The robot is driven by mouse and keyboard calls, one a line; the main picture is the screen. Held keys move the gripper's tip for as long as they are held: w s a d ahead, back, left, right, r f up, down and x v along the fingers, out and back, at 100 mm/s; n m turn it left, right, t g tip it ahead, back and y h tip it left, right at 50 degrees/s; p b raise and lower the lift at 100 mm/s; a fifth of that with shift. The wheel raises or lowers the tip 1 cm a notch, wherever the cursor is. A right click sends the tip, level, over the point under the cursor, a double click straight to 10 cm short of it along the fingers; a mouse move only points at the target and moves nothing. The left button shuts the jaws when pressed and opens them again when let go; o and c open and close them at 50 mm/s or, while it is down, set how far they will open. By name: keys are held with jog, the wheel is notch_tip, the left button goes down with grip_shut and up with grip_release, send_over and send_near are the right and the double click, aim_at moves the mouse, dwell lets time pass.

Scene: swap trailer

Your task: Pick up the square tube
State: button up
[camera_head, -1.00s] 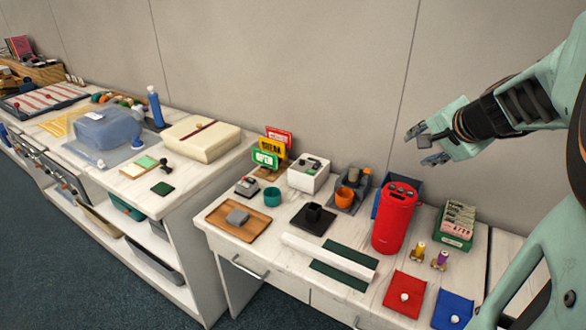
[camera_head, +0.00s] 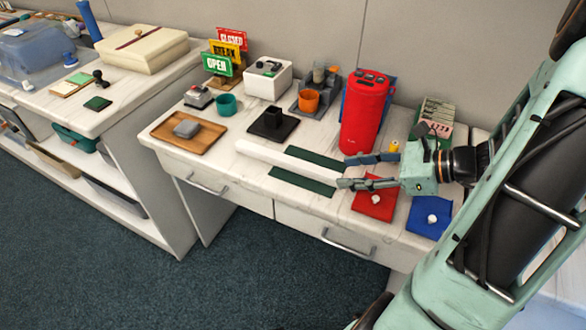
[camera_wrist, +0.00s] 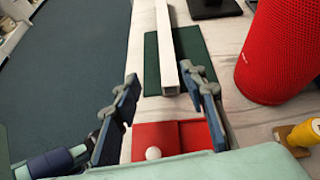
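The square tube is a long white bar (camera_head: 285,159) lying on the desk across a dark green mat (camera_head: 301,182). In the wrist view the tube (camera_wrist: 167,55) runs away from me, and its open square end faces my gripper. My gripper (camera_head: 352,171) is open and empty at the tube's right end. In the wrist view the fingers (camera_wrist: 160,95) stand to either side of the tube's near end, with gaps. I cannot tell the exact height of the fingers above the desk.
A tall red cylinder (camera_head: 366,112) stands close behind the gripper. A red pouch (camera_head: 374,203) with a white knob lies below the fingers, and a blue pouch (camera_head: 429,217) is beside it. A black holder (camera_head: 272,124) stands behind the tube. The desk's front edge is near.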

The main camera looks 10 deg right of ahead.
aim_at(315, 168)
jog(key=shift+d+f+m+t+y+b, duration=0.2)
jog(key=shift+f+m+t+y+b, duration=0.1)
jog(key=shift+f+m+t+y, duration=0.25)
jog(key=shift+w+a, duration=0.2)
jog(key=shift+a, duration=0.05)
jog(key=b+x, duration=0.1)
jog(key=x, duration=0.3)
jog(key=shift+w+a+f, duration=0.1)
jog(key=shift+w+a, duration=0.1)
jog(key=shift+w+b+x, duration=0.15)
jog(key=shift+b+x, duration=0.4)
jog(key=shift+x, duration=0.85)
jog(key=shift+w+b+x, duration=0.15)
jog(key=shift+b+x, duration=0.35)
jog(key=shift+x, duration=0.85)
jog(key=shift+d, duration=0.2)
jog(key=shift+c, duration=0.2)
grip_shut()
